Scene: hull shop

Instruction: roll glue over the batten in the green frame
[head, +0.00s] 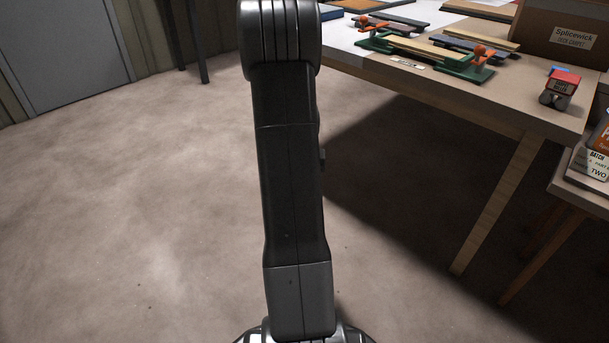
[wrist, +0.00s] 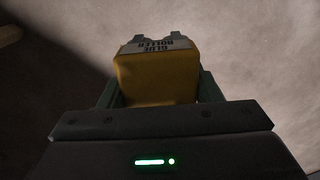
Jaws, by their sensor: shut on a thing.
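In the wrist view, my gripper (wrist: 157,88) is shut on a yellow block-shaped tool (wrist: 155,78) labelled "GLUE ROLLER". The roller's working end is not clearly visible. Bare floor shows behind it.
The wooden table (head: 510,97) also holds another strip-bearing frame, a small red-topped object (head: 562,84) and a box marked "Splicewick" (head: 565,38). A stool (head: 582,182) with printed boxes stands at the right edge. The floor (head: 140,190) left of my arm is clear.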

